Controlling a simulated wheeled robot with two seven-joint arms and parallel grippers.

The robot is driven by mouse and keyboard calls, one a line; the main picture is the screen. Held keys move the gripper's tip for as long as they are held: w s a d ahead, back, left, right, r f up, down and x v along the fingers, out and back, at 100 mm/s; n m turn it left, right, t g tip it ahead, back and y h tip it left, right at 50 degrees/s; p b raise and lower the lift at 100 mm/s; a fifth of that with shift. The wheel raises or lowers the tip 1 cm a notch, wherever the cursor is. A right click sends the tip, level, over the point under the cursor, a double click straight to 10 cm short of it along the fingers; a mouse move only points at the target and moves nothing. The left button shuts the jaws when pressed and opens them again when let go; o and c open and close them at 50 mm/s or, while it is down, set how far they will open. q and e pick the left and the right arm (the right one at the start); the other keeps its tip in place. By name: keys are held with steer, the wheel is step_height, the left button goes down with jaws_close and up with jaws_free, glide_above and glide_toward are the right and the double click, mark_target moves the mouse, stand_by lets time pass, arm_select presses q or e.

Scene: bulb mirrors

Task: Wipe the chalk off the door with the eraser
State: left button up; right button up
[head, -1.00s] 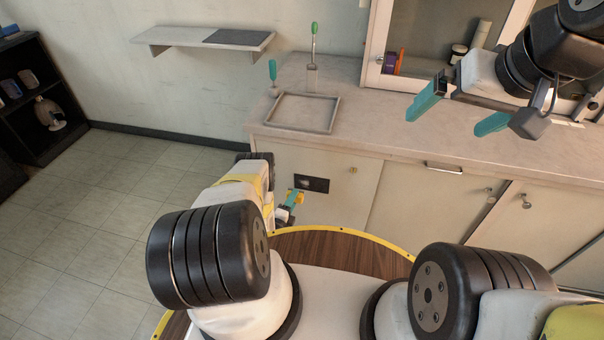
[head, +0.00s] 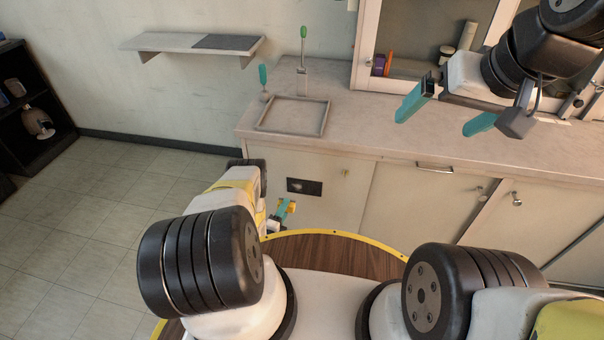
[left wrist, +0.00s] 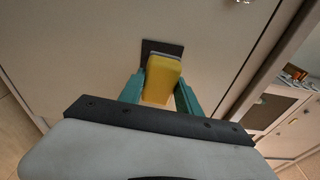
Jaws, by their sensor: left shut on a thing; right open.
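The cabinet door (head: 335,205) below the counter is pale and bears a dark rectangular patch (head: 304,187). A small pale mark shows on the patch, too small to make out. The patch also shows in the left wrist view (left wrist: 148,47), partly hidden behind the yellow eraser (left wrist: 163,78). My left gripper (left wrist: 160,84) is shut on the eraser, which sits between its teal fingers in front of the door. Whether the eraser touches the door I cannot tell. In the head view my left gripper (head: 284,210) is low and left of the patch. My right gripper (head: 434,126) is open and empty above the counter.
The counter (head: 370,135) holds an empty square tray (head: 260,128) and two green-handled tools. A glass-fronted cabinet (head: 364,50) stands at its back. A wall shelf (head: 165,42) and a dark bookcase (head: 60,125) are to the left. The floor at left is clear.

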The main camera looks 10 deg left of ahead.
mark_target(293, 186)
arm_select(q)
steer(key=shift+w, duration=0.15)
steer(key=shift+w, duration=3.25)
steer(key=shift+w, duration=1.05)
